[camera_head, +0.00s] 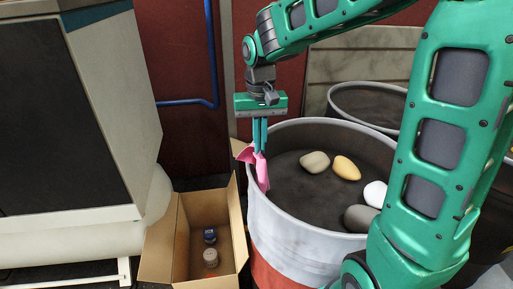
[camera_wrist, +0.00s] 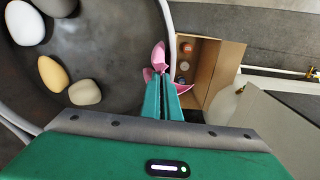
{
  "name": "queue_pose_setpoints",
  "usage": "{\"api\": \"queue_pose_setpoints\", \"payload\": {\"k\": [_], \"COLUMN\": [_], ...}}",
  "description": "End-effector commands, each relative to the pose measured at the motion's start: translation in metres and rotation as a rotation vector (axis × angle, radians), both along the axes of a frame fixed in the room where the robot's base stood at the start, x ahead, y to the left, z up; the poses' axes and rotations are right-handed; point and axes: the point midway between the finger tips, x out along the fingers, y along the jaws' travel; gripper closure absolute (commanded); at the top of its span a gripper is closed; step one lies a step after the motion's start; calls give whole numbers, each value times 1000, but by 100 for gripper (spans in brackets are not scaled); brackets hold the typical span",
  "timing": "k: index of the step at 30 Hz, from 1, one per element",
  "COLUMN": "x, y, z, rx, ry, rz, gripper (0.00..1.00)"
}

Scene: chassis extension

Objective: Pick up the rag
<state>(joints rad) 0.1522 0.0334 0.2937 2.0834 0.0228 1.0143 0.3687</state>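The rag (camera_head: 257,166) is pink and hangs over the left rim of a large barrel (camera_head: 298,236). In the wrist view the rag (camera_wrist: 159,57) shows at the barrel's rim, just past my fingertips and to both sides of them. My gripper (camera_head: 260,147) points down at the rag from above, at the rim. In the wrist view my gripper (camera_wrist: 162,82) has its two teal fingers close together, with their tips against the rag. The fingertips partly cover the rag, so the contact between them is partly hidden.
Several stones, among them a yellow one (camera_head: 347,168) and a white one (camera_head: 375,194), lie on the barrel's dark top. An open cardboard box (camera_head: 158,251) with small cans stands left of the barrel. A second barrel (camera_head: 369,104) is behind. A grey cabinet (camera_head: 117,90) stands at left.

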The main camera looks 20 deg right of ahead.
Motion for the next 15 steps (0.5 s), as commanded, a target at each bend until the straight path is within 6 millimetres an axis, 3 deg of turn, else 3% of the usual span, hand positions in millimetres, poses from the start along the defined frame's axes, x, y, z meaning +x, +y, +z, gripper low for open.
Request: {"api": "queue_pose_setpoints", "payload": {"k": [5, 15], "x": [1, 1], "y": [0, 0], "z": [9, 77], "rx": [0, 0], "ry": [-4, -4], "rz": [1, 0], "gripper": [100, 100]}}
